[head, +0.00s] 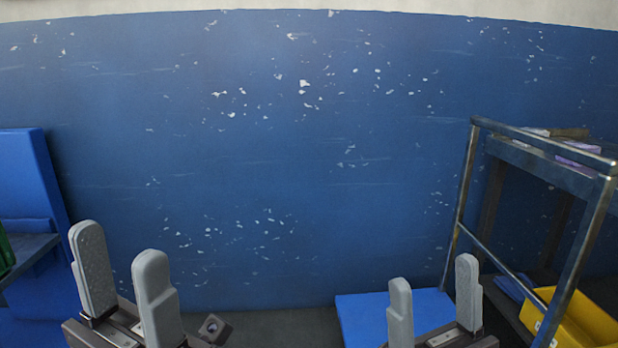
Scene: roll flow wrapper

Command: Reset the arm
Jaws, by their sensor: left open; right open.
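My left gripper (122,278) rises from the bottom edge at the left of the head view. Its two grey fingers point up and stand apart with nothing between them. My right gripper (434,300) shows at the bottom, right of the middle. Its two grey fingers also point up, widely apart and empty. Both grippers are clear of other objects as far as I can see. Most of both arms is below the picture and hidden.
A blue wall (300,150) with chipped paint fills the background. A metal rack (535,157) stands at the right, with a yellow bin (578,322) low on it. A blue flat-topped object (362,318) is behind my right gripper. A blue panel (25,180) stands at the left.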

